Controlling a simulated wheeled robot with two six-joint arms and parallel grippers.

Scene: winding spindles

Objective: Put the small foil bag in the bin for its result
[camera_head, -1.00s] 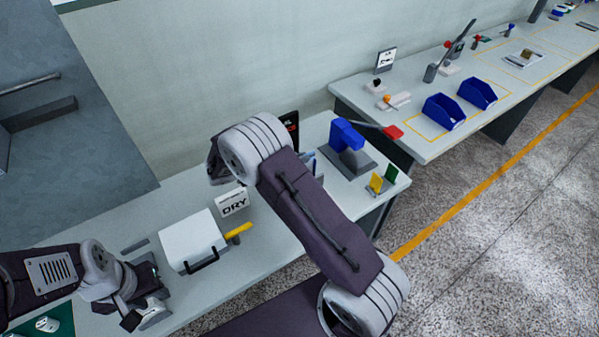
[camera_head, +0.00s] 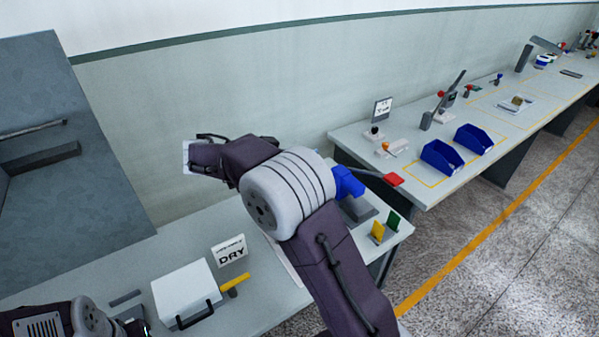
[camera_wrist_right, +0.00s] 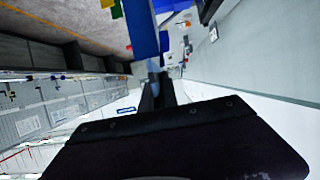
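I cannot make out the small foil bag in either current view. Two open blue bins (camera_head: 441,157) (camera_head: 473,139) stand side by side on the far bench at right. My right arm rises across the middle of the head view, its wrist end held up in front of the wall, with a pale patch at its tip. My right gripper (camera_wrist_right: 156,88) shows in the wrist view as dark, narrow fingers close together; whether they hold anything is unclear. My left gripper (camera_head: 134,326) is only partly in view at the lower left edge, and its fingers are hidden.
A white box with a black handle (camera_head: 187,290), a yellow handle (camera_head: 236,284) and a "DRY" sign (camera_head: 230,250) are on the near bench. A blue device (camera_head: 348,183), a red-ended lever (camera_head: 393,179), and yellow (camera_head: 377,231) and green (camera_head: 392,221) pieces stand at its right end.

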